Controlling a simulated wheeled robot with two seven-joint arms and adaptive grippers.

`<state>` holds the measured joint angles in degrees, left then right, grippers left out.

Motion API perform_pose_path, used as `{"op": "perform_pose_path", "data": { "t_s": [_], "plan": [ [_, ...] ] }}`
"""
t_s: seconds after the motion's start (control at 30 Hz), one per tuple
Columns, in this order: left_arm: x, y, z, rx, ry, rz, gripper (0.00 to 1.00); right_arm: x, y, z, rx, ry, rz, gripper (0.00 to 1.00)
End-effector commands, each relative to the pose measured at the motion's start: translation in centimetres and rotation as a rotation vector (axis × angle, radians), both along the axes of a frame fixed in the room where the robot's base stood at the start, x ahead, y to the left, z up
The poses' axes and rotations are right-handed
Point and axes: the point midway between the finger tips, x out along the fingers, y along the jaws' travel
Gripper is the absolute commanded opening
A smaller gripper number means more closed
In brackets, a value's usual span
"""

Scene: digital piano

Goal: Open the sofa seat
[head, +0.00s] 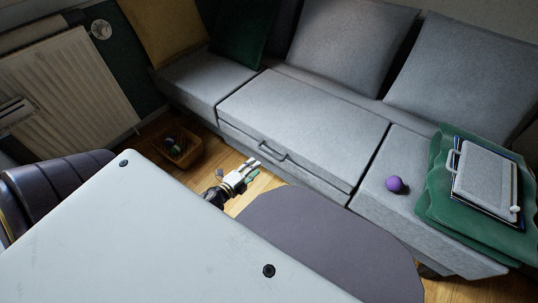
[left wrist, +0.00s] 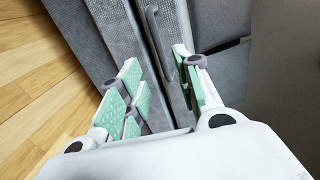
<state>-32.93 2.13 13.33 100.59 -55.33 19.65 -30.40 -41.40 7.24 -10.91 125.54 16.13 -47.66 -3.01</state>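The grey sofa's middle seat (head: 305,120) lies flat and closed, level with the seats beside it. A grey loop handle (head: 272,150) is on its front edge. My left gripper (head: 254,166) is just in front of and below the handle, near the sofa front. In the left wrist view, the green-padded fingers of the left gripper (left wrist: 160,82) are spread apart. The handle (left wrist: 158,42) runs between them, with a gap to the left finger; whether the right finger touches it I cannot tell. My right gripper is not in view.
A purple ball (head: 395,184) and a green cloth (head: 437,207) with a grey case (head: 484,176) lie on the right seat. Cushions (head: 350,40) line the back. A white tabletop (head: 150,235) fills the foreground. A basket (head: 184,157) stands on the floor by the radiator (head: 70,90).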

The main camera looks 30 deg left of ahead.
Motion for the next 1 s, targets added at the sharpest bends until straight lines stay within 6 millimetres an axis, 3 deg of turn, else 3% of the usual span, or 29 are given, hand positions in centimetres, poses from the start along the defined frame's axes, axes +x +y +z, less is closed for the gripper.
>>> {"op": "perform_pose_path", "data": {
  "t_s": [1.0],
  "plan": [
    [9.8, -0.7, -2.1, 0.001, -0.001, 0.0, 0.34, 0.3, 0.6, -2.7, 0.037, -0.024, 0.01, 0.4]
  ]
}}
